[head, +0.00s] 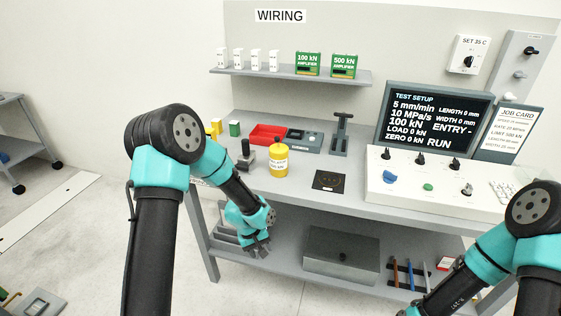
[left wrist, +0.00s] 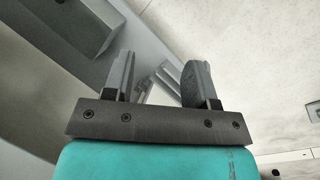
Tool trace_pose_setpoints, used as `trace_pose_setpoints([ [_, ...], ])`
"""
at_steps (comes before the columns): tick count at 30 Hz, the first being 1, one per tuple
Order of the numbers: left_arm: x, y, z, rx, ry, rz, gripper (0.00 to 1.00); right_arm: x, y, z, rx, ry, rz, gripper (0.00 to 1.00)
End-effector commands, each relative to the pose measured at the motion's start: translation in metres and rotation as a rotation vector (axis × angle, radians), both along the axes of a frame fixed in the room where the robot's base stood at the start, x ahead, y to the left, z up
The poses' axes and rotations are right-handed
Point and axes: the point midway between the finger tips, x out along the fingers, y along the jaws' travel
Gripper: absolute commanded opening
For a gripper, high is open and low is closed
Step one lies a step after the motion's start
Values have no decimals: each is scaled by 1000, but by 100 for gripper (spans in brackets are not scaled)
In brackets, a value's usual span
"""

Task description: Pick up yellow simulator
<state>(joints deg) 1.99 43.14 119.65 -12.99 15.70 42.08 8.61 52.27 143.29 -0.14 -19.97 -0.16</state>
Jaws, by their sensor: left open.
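A small yellow block (head: 216,127) is at the bench's back left, partly hidden by my left arm, beside a green block (head: 234,129). I cannot tell which of the two yellow things is the simulator. My left gripper (head: 258,249) hangs below the bench top, in front of the lower shelf, apart from both. In the left wrist view its fingers (left wrist: 160,78) are spread with nothing held. My right arm enters at the lower right; its gripper is out of view.
The bench (head: 225,178) also holds a red tray (head: 267,135), a black square plate (head: 329,181), a grey stand (head: 341,134) and a control panel (head: 407,187). A grey box (head: 341,254) sits on the lower shelf. A screen (head: 434,120) stands at the back right.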

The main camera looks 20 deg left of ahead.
Motion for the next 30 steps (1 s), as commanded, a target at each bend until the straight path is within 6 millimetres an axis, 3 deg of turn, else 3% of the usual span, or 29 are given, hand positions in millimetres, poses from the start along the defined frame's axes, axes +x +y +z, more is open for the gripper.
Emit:
trace_pose_setpoints([
  [1,28,2,26,19,-10,50,52,0,0,0,0,0,0,43],
  [3,61,6,62,48,-11,133,52,0,0,0,0,0,0,43],
  [9,137,11,175,91,-62,367,52,0,0,0,0,0,0,43],
  [11,155,11,215,91,-88,439,52,0,0,0,0,0,0,43],
  [15,185,12,313,70,-152,612,52,0,0,0,0,0,0,43],
  [19,196,13,391,33,-197,749,52,0,0,0,0,0,0,43],
  [21,197,15,419,17,-211,801,52,0,0,0,0,0,0,43],
  [24,197,16,439,4,-218,841,52,0,0,0,0,0,0,43],
  [30,196,16,443,3,-219,851,52,0,0,0,0,0,0,43],
])
